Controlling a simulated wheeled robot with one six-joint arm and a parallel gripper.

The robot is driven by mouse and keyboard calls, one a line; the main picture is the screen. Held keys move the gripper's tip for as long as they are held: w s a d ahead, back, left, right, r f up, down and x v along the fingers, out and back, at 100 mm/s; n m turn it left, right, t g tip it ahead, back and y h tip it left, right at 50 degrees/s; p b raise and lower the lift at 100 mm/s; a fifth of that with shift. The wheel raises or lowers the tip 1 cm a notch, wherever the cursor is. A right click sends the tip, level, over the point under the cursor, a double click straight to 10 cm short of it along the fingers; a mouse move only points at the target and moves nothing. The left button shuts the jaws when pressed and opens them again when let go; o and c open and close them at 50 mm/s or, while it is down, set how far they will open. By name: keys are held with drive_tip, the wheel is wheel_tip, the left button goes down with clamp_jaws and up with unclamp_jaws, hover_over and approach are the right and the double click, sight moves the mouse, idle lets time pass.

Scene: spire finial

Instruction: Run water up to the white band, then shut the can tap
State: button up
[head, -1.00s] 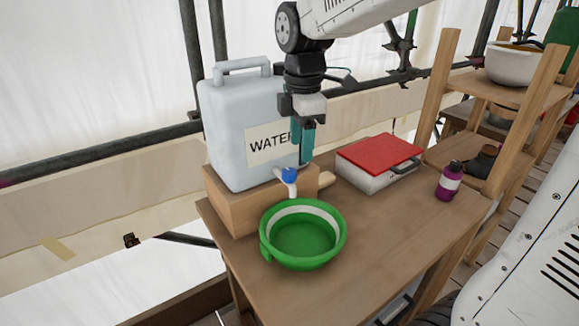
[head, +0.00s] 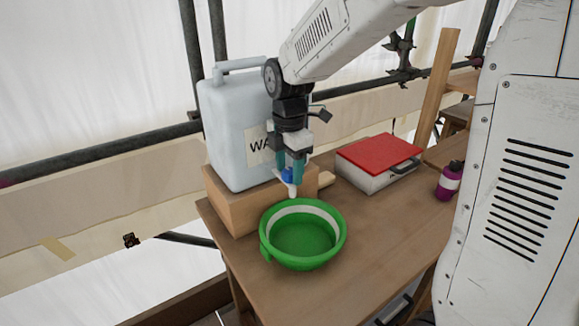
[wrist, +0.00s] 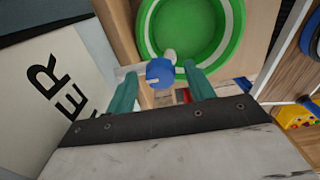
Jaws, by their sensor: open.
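The water can (head: 228,110) is a pale jug with a WATER label, standing on a wooden block (head: 238,213). Its tap has a blue knob (wrist: 160,73) and a white spout (head: 293,190) that points down over the near bowl's back rim. The green bowl (head: 304,257) has a white band (head: 291,211) around its inside near the top. No water stream shows, and I cannot tell any water level in the bowl. My gripper (head: 290,172) is open, pointing down, with its teal fingers on either side of the blue knob; whether they touch it I cannot tell.
A box with a red lid (head: 379,152) and a purple bottle (head: 450,181) stand to the right on the wooden table (head: 372,230). The table is clear right of the bowl.

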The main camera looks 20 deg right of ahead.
drive_tip(key=c, duration=1)
drive_tip(key=shift+o, duration=0.2)
drive_tip(key=shift+m, duration=0.3)
drive_tip(key=m, duration=0.3)
drive_tip(key=shift+m, duration=0.4)
drive_tip(key=m, duration=0.4)
drive_tip(key=shift+r+m, duration=0.1)
drive_tip(key=shift+m, duration=0.2)
drive_tip(key=m, duration=0.4)
drive_tip(key=shift+m, duration=2.4)
